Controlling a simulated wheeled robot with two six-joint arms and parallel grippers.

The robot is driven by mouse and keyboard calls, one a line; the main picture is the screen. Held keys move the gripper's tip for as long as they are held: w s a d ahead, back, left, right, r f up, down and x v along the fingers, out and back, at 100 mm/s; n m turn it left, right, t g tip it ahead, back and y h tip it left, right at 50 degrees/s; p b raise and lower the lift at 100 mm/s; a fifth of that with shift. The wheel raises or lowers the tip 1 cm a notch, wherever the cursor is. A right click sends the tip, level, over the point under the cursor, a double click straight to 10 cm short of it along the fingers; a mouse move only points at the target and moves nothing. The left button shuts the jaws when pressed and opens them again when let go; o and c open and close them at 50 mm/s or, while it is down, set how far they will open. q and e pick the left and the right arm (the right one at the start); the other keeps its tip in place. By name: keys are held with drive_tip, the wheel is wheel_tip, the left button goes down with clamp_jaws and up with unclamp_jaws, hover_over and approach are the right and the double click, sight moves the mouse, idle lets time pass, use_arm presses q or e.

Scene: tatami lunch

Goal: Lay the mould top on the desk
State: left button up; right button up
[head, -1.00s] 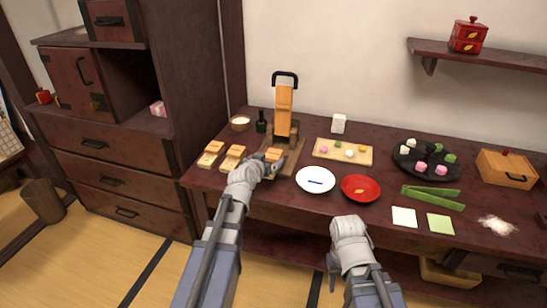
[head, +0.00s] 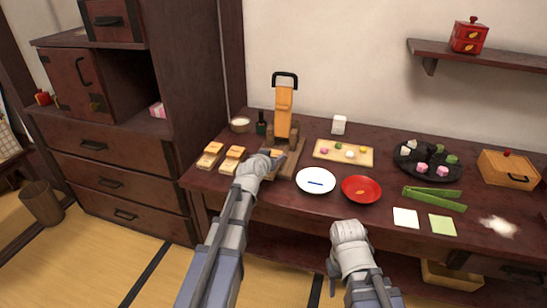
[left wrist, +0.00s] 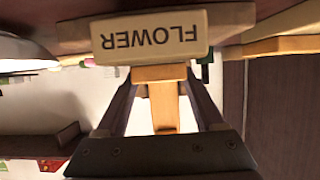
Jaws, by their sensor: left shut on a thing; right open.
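My left gripper (head: 274,159) is over the left part of the dark desk (head: 300,215), in front of the wooden press (head: 284,112). It is shut on the mould top (left wrist: 151,37), a pale wooden block marked FLOWER, shown upside down in the left wrist view. In the head view my gripper mostly hides this block. I cannot tell whether it touches anything below. My right gripper (head: 334,272) is open and empty, low in front of the desk.
Two wooden moulds (head: 211,155) (head: 232,158) lie at the desk's left end. A white plate (head: 316,188), a red dish (head: 361,195) and a sweets tray (head: 329,158) stand to the right. Green tongs (head: 437,206) and paper squares (head: 405,218) lie further right. Little free room shows around the press.

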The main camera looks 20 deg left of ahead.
use_arm(q)
drive_tip(key=c, duration=0.7)
drive_tip(key=shift+c, duration=0.2)
wheel_tip(320, 180, up, 23)
drive_tip(key=p, duration=2.3)
